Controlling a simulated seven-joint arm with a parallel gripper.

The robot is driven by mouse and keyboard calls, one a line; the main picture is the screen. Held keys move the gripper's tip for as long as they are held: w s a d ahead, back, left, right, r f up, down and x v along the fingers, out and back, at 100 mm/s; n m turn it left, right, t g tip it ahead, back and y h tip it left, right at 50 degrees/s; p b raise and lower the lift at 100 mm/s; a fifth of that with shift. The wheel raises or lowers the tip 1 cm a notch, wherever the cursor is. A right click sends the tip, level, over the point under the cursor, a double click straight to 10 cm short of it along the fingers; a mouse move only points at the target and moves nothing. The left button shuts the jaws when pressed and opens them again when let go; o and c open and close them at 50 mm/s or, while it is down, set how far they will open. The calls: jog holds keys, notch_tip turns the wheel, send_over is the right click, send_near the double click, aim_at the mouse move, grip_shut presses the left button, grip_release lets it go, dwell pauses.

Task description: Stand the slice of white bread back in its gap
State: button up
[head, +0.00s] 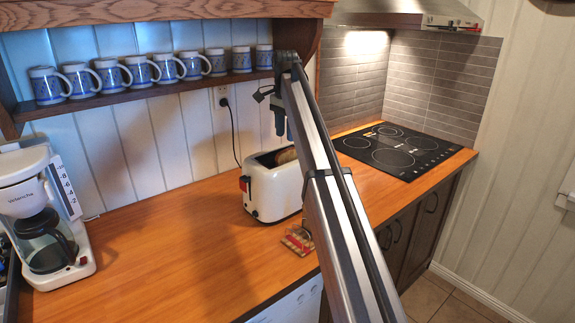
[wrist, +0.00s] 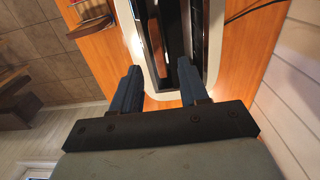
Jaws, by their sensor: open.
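A white toaster (head: 272,190) stands on the counter, with a brown bread-like edge (head: 287,156) showing at its top opening. I cannot tell if this is the white bread. In the wrist view the toaster (wrist: 211,50) shows dark long slots, with a thin brown edge (wrist: 156,42) along one of them. My gripper (head: 280,122) is above the toaster, pointing down. Its two blue fingers (wrist: 158,72) are apart with nothing between them, over the toaster's end. A small reddish slatted rack (head: 297,240) sits by the counter's front edge, partly behind my arm. I cannot make out a slice in it.
A coffee maker (head: 40,215) stands at the left. Several mugs (head: 110,76) line a shelf above the counter. A black cooktop (head: 393,150) lies to the right. A cord (head: 234,130) hangs behind the toaster. The counter (head: 160,245) left of the toaster is clear.

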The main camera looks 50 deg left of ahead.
jog(key=shift+w+d+f, duration=0.1)
jog(key=shift+f, duration=1.3)
jog(key=shift+w+f, duration=0.1)
jog(key=shift+f, duration=1.25)
jog(key=shift+c, duration=0.2)
jog(key=c, duration=0.7)
